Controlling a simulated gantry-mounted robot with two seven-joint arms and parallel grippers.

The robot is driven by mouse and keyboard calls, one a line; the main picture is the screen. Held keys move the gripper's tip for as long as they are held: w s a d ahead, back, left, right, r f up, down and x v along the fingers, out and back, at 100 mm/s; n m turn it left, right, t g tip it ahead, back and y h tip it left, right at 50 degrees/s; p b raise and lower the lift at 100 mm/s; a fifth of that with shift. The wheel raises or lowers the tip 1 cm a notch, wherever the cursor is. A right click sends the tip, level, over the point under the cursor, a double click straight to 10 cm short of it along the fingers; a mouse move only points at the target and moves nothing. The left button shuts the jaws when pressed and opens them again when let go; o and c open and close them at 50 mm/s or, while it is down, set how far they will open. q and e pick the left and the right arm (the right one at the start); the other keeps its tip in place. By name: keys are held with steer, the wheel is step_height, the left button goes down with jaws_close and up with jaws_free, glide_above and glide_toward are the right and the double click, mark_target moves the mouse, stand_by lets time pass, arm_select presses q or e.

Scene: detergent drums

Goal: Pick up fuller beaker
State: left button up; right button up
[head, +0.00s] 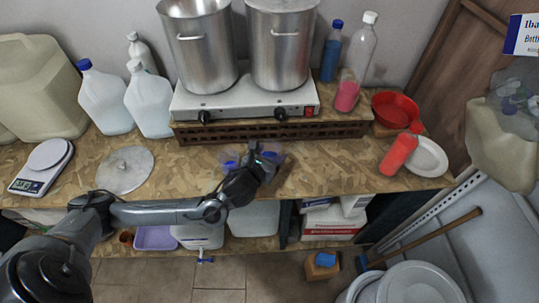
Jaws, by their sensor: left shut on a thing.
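Two small clear beakers with blue liquid stand close together on the chipboard worktop in front of the hotplate. The left beaker (229,161) is largely in the open. The right beaker (279,158) is mostly hidden behind my left gripper (259,154), which is shut on it. Which beaker holds more liquid I cannot tell at this size. I cannot tell whether the held beaker is lifted off the worktop. My right gripper is not in view.
The hotplate (243,102) bears two steel pots (203,55) and sits behind the beakers. A scale (42,166) and round lid (124,170) are at left. A red bottle (400,154) and white plate (430,157) are at right. The worktop right of the gripper is clear.

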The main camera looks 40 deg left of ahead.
mark_target(275, 160)
arm_select(q)
steer(key=s+d+r+p, duration=0.1)
steer(key=s+d+r, duration=0.2)
steer(key=s+d, duration=0.1)
steer(key=shift+r, duration=0.2)
steer(key=shift+s+d+r+p, duration=1.35)
steer(key=shift+s+d+p, duration=0.2)
steer(key=shift+p, duration=2.05)
steer(key=shift+s, duration=0.15)
